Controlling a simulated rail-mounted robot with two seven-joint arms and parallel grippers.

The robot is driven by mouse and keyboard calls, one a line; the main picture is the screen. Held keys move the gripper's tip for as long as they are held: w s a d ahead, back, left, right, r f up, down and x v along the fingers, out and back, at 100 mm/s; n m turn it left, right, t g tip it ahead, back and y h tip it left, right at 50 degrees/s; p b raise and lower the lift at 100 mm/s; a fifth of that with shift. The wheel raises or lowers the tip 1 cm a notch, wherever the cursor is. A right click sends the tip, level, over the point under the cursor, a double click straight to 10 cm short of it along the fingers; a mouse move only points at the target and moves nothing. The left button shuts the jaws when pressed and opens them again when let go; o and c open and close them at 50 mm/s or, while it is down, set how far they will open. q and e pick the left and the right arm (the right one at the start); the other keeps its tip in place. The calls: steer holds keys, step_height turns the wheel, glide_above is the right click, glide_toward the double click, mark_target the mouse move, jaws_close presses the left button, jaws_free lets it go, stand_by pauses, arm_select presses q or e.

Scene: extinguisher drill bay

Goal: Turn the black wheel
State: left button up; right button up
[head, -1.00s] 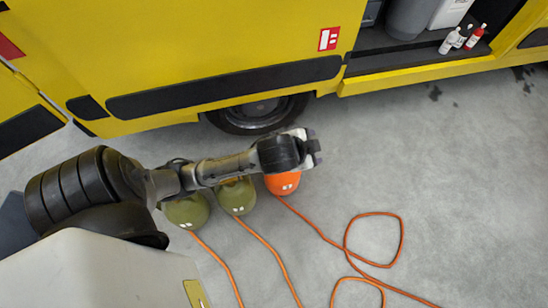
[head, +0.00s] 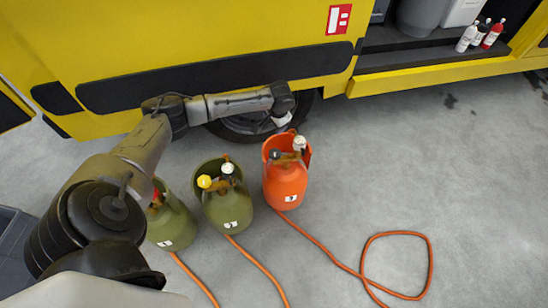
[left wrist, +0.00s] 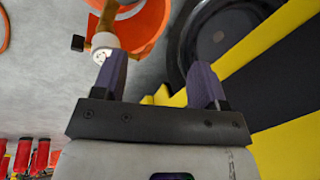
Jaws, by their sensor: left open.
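A small black wheel (head: 274,154) sits on the left of the valve top of the orange cylinder (head: 286,185); it also shows at the upper left in the left wrist view (left wrist: 78,43). A white wheel (head: 299,143) is beside it, and in the left wrist view this (left wrist: 103,47) lies close to one finger's tip. My left gripper (head: 283,119) is above and behind the orange cylinder, near the vehicle's tyre. Its fingers (left wrist: 158,78) are apart with nothing between them. I cannot tell whether a finger touches the white wheel. My right gripper is not in view.
Two green cylinders (head: 228,205) (head: 172,226) stand to the left, with yellow, white and red tops. Orange hoses (head: 340,264) run over the floor. A yellow vehicle (head: 200,40) with a tyre (head: 240,124) stands behind. The floor at right is mostly clear.

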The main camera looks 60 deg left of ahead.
mark_target(275, 153)
arm_select(q)
steer(key=f+n+h+b, duration=0.1)
steer(key=f+n+b, duration=0.1)
steer(key=f, duration=0.3)
steer(key=d+f+n+h+b, duration=0.1)
steer(key=f+n+b, duration=0.1)
steer(key=f, duration=0.4)
steer(key=f+n+h+b, duration=0.1)
steer(key=f+n+b, duration=0.2)
steer(key=f+b, duration=0.1)
steer(key=shift+s+d+f, duration=0.15)
steer(key=shift+s+f, duration=0.25)
steer(key=shift+f, duration=0.4)
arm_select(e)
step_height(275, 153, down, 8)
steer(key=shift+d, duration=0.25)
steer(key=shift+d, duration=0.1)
